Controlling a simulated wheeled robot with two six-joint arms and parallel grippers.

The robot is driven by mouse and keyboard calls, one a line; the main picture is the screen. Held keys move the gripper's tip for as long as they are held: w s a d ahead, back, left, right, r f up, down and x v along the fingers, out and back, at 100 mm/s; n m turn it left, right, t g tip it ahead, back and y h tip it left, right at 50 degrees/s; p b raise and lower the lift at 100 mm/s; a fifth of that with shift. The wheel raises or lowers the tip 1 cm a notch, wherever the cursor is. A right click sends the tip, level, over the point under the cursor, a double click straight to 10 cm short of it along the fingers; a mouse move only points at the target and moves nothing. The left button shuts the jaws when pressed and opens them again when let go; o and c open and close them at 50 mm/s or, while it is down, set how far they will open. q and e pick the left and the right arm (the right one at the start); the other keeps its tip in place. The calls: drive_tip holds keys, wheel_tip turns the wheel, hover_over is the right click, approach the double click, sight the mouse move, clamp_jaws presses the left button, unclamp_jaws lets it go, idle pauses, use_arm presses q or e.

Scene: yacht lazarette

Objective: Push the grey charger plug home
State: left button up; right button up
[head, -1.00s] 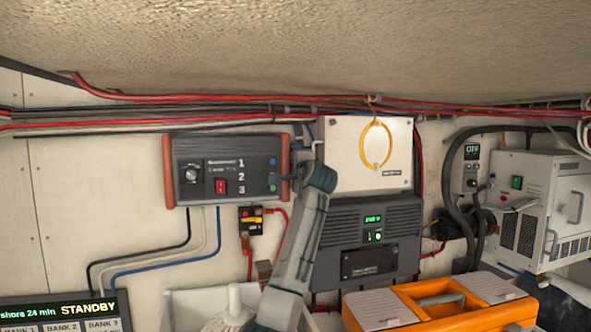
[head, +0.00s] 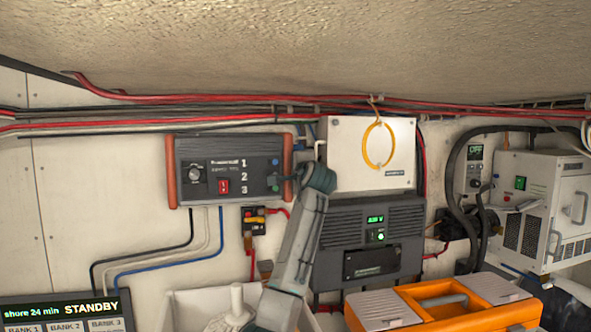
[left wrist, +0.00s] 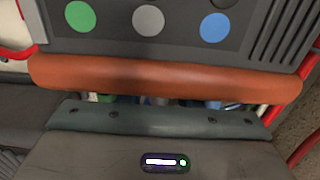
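The dark grey charger box (head: 225,167) with a knob, a red switch and the numbers 1, 2, 3 hangs on the wall. Black, grey (head: 206,225) and blue cables run from its underside. My left arm rises from the bottom middle, and its gripper (head: 287,178) reaches the box's right end beside number 2. In the left wrist view, green, grey (left wrist: 148,20) and blue dots show above the box's orange-red end bar (left wrist: 165,80). I cannot make out the grey plug or how deep it sits. The fingertips are hidden. My right gripper is not in view.
A white box (head: 345,155) with a yellow loop and a dark unit with a green display (head: 345,240) stand right of my arm. An orange toolbox (head: 455,290) is at lower right. A STANDBY screen (head: 60,310) is at lower left.

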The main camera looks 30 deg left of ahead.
use_arm(q)
drive_tip(key=b+v, duration=0.1)
drive_tip(key=v, duration=0.7)
drive_tip(key=shift+r+b, duration=0.15)
drive_tip(key=shift+b, duration=0.25)
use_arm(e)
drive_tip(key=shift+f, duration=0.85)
use_arm(q)
drive_tip(key=shift+s, duration=0.15)
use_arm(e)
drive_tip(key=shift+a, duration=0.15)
